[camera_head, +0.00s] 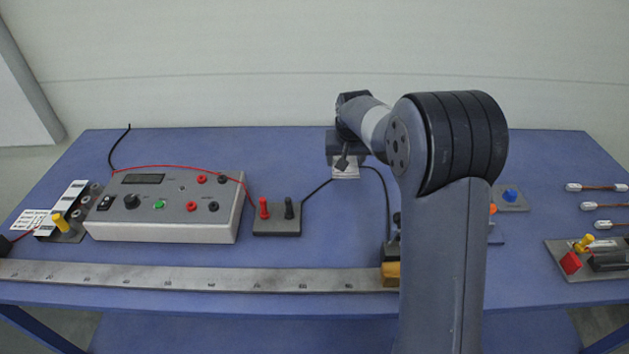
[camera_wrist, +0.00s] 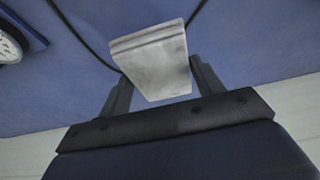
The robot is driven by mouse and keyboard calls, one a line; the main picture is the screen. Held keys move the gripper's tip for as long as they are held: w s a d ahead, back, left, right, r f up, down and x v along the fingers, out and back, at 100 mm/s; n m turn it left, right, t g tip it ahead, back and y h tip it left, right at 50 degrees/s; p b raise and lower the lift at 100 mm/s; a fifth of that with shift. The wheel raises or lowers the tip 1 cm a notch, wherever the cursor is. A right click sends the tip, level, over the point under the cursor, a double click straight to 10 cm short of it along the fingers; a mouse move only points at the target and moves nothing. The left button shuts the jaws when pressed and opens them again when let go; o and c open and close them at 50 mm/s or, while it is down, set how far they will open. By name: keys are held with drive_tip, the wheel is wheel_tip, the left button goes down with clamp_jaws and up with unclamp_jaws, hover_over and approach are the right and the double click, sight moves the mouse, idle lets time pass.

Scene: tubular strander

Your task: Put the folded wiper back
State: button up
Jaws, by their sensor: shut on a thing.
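The folded wiper (camera_wrist: 152,62) is a pale grey-white folded cloth. In the wrist view it sits between the two fingers of my gripper (camera_wrist: 158,85), which is shut on it. In the head view the wiper (camera_head: 346,172) shows as a small white patch just below my gripper (camera_head: 344,160), over the rear middle of the blue table. My gripper hides part of it there. I cannot tell whether the wiper touches the table.
A grey meter box (camera_head: 165,207) stands at left, with a terminal block (camera_head: 277,218) beside it. Black cables run close to the wiper. A long ruler (camera_head: 210,278) lies along the front. Small fixtures (camera_head: 590,258) and wire samples (camera_head: 597,187) lie at right. My arm hides the middle right.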

hover_over(313, 177)
drive_tip(key=s, duration=0.2)
drive_tip(key=f, duration=0.6)
drive_tip(key=f+p, duration=0.1)
drive_tip(key=f, duration=0.2)
drive_tip(key=shift+w+f, duration=0.1)
drive_tip(key=shift+w, duration=0.15)
drive_tip(key=shift+f, duration=0.25)
drive_tip(key=o, duration=0.8)
drive_tip(key=shift+r, duration=0.1)
drive_tip(key=shift+o, duration=0.4)
